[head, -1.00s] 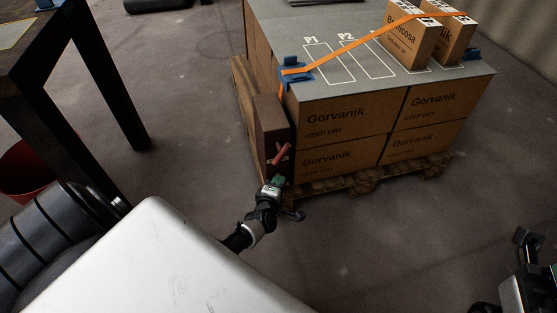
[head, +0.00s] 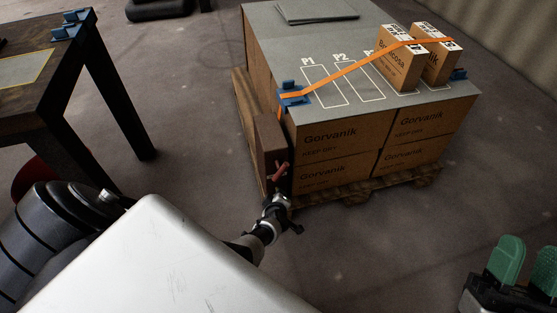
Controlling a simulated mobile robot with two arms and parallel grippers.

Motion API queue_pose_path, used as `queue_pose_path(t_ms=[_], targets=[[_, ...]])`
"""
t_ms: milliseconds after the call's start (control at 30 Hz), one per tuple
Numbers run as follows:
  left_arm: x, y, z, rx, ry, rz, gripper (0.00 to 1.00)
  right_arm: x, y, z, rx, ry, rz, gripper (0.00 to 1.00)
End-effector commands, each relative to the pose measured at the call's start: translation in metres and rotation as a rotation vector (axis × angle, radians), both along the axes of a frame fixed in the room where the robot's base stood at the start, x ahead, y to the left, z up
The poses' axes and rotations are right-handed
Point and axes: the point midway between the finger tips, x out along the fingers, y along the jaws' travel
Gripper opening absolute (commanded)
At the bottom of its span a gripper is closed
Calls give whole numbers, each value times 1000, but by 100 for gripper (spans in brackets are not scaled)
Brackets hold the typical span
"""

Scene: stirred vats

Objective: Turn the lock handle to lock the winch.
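The winch is a dark brown upright box (head: 268,145) at the left front corner of the loaded pallet. A small red handle (head: 279,173) sticks out low on its front face, tilted. My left gripper (head: 276,203) is just below the handle, close to the box's foot. Its fingers are too small and hidden to tell if they are open, or if they touch the handle. My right gripper (head: 527,258) is at the lower right, with its green fingertips apart and nothing between them, far from the winch.
Gorvanik cartons (head: 335,140) stand on a wooden pallet (head: 410,182) under a grey top sheet (head: 300,50). An orange strap (head: 350,72) runs from a blue corner piece (head: 291,94) over two small boxes (head: 401,65). A dark table (head: 120,110) stands left. Floor between is clear.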

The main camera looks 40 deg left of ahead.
Motion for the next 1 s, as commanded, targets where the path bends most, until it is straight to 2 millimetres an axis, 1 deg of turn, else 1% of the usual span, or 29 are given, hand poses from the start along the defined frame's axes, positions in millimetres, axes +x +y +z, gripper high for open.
queue_pose_path(t_ms=[100, 300, 500, 833, 867, 900, 1000], targets=[[-1, -3, 0, 17, 32, 0, 0, 8, 1, -7, -27, 91, -6, 43], [-1, -2, -1, 45, 63, 0, 0, 16, 1, -17, -55, 186, -10, 43], [-2, -2, -2, 54, 75, 0, 0, 18, 1, -21, -63, 218, -12, 43], [-2, -1, -2, 57, 75, 0, 0, 19, 1, -21, -64, 220, -12, 43], [-2, -1, -2, 57, 75, 0, 26, 19, 1, -21, -64, 219, -12, 43], [-2, -1, -2, 57, 74, 0, 32, 19, 1, -21, -64, 219, -12, 43], [-1, -1, -1, 58, 73, 0, 45, 19, 1, -21, -64, 219, -12, 43]])
